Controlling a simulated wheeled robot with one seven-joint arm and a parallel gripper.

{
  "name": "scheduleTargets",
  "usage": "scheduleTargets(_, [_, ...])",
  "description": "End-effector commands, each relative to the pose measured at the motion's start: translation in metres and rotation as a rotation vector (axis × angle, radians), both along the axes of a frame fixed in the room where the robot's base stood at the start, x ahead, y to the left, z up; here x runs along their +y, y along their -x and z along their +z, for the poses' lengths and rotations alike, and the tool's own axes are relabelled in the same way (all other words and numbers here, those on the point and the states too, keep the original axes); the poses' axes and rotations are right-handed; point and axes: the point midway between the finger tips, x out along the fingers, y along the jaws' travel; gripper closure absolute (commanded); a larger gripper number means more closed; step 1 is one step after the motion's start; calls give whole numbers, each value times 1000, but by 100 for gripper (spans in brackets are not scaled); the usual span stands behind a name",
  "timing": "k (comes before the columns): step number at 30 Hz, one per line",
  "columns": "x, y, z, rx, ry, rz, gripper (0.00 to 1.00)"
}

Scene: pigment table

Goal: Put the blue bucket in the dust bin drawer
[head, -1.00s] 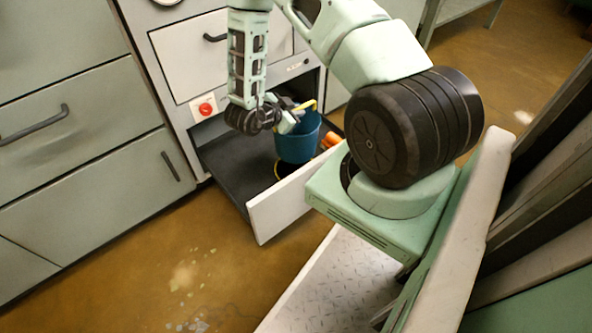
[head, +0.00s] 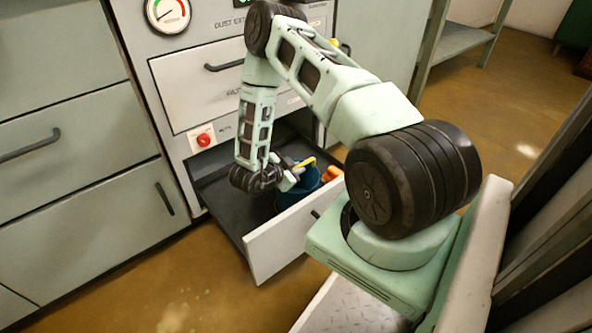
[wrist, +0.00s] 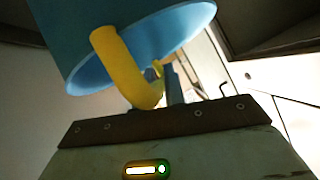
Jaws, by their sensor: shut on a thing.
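The blue bucket (head: 312,181) with a yellow handle is inside the open dust bin drawer (head: 272,248), low behind its front panel. My gripper (head: 294,177) is at the bucket's upper left and is shut on its handle. In the wrist view the bucket (wrist: 140,35) fills the top, with the yellow handle (wrist: 122,62) running down to the fingers. The bucket's base is hidden by the drawer front, so I cannot tell if it rests on the drawer floor.
An orange object (head: 332,173) lies right of the bucket in the drawer. The drawer's dark floor (head: 222,198) is clear on the left. A closed upper drawer (head: 195,90) and a red button (head: 203,140) are on the cabinet above. Grey-green drawers (head: 90,220) stand left.

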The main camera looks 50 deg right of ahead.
Motion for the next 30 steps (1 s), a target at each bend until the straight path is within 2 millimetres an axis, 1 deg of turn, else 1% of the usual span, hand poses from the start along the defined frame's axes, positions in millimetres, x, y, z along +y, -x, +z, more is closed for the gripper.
scheduleTargets(4, [0, 0, -2, 1, 1, 1, 100])
scheduleTargets(5, [0, 0, -3, 1, -1, 1, 86])
scheduleTargets(6, [0, 0, -3, 1, -1, 1, 75])
scheduleTargets(7, [0, 0, -2, 1, -1, 1, 67])
scheduleTargets(15, [0, 0, -2, 1, 0, 0, 67])
scheduleTargets(17, [0, 0, 0, 0, 0, 0, 67])
scheduleTargets(19, [5, -1, 5, 1, 0, 3, 67])
scheduleTargets(23, [23, -2, 16, 2, -1, 6, 67])
scheduleTargets(30, [68, -4, 41, 2, -1, 5, 67])
